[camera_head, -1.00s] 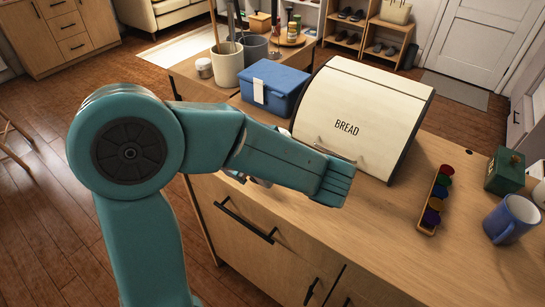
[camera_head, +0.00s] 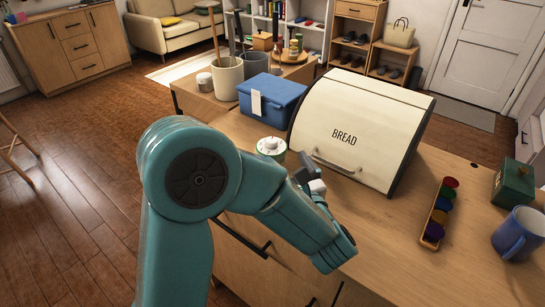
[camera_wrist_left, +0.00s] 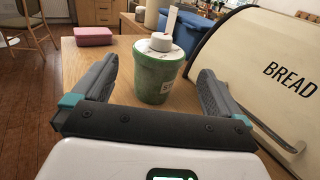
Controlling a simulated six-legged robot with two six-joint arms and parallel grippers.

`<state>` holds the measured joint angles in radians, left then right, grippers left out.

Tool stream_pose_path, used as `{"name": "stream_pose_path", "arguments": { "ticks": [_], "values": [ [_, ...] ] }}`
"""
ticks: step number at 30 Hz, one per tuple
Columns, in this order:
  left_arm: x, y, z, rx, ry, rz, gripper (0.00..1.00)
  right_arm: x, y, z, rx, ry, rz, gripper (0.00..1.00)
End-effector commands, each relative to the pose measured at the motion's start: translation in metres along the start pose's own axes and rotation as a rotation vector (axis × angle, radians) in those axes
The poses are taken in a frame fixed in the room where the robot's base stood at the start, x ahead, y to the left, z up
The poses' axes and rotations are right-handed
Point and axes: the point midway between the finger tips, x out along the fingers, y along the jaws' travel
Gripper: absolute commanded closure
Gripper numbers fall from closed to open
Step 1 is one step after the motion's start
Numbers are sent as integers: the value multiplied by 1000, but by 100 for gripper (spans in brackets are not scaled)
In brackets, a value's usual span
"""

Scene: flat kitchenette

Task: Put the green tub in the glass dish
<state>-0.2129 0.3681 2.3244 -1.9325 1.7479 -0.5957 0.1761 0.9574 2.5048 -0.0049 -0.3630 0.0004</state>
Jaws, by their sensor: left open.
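The green tub (camera_head: 271,150) stands upright on the wooden counter, left of the bread bin's front, with a white top. In the left wrist view the green tub (camera_wrist_left: 158,78) is straight ahead, framed between the fingers. My left gripper (camera_head: 303,174) is open and empty, just right of and nearer than the tub, with its fingers pointing towards it. The left wrist view shows both fingers (camera_wrist_left: 158,68) spread to either side. The tub looks a little beyond the fingers, not gripped. I cannot see a glass dish in either view. My right gripper is not in view.
A cream bread bin (camera_head: 362,125) stands close to the right of the gripper. A blue box (camera_head: 272,97) is behind the tub. A rack of coloured pots (camera_head: 439,212), a blue mug (camera_head: 516,232) and a green box (camera_head: 513,182) stand at the right. A pink object (camera_wrist_left: 93,35) lies farther back.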

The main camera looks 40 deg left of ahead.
Motion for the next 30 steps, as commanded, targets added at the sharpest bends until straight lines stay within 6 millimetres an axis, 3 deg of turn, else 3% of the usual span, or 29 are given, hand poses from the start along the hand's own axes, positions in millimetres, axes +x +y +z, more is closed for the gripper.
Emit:
{"name": "stream_pose_path", "arguments": {
  "ticks": [8,15,24,30],
  "values": [
    [26,1,4,-1,-1,6,0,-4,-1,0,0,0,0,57],
    [62,0,8,-1,1,5,0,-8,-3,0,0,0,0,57],
    [67,0,8,0,0,2,0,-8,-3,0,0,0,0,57],
    [67,0,8,0,0,2,65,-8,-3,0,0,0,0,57]
  ]
}}
